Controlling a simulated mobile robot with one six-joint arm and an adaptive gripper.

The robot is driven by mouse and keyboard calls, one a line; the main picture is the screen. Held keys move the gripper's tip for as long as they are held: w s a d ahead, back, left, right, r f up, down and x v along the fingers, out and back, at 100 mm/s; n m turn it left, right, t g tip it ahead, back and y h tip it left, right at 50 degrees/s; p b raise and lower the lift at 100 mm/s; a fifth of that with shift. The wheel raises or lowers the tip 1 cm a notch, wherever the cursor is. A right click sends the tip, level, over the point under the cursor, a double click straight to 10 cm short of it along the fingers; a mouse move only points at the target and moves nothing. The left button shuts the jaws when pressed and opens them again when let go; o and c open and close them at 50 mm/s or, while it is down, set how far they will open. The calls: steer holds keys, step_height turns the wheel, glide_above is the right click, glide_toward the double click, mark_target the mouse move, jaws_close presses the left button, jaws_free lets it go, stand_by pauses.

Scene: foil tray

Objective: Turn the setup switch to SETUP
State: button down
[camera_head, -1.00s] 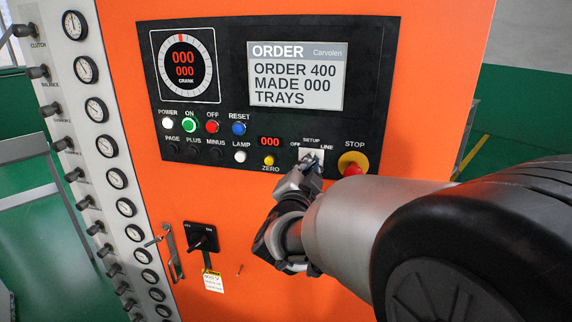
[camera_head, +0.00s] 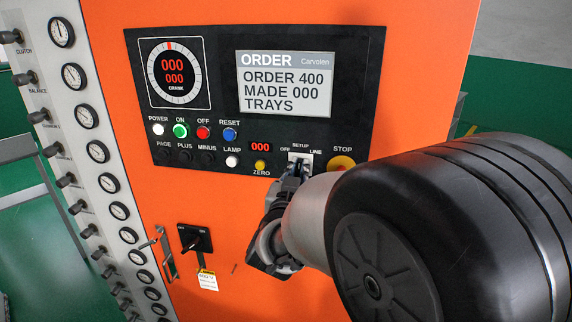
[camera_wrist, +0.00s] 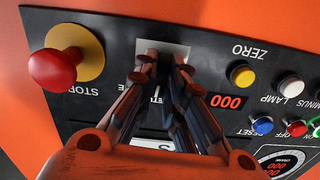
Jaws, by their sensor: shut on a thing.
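The setup switch (camera_head: 307,157) sits on a small white plate low on the black panel, with OFF, SETUP and LINE printed around it. In the wrist view the switch plate (camera_wrist: 179,49) shows behind the fingertips, upside down. My gripper (camera_head: 296,172) is at the switch from below, its fingers closed on the knob. In the wrist view the two fingertips of my gripper (camera_wrist: 161,66) flank the knob. The fingers cover most of the knob, so I cannot tell which mark it points to.
A yellow-ringed red STOP button (camera_wrist: 54,72) is close beside the switch; my arm covers most of it in the head view. The yellow ZERO button (camera_head: 260,165) and white LAMP button (camera_head: 232,160) are on the other side. A handle switch (camera_head: 196,239) is lower left.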

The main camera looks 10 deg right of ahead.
steer(key=shift+n, duration=0.5)
steer(key=c, duration=1.7)
jaws_free()
steer(key=shift+o, duration=0.2)
steer(key=v, duration=1.2)
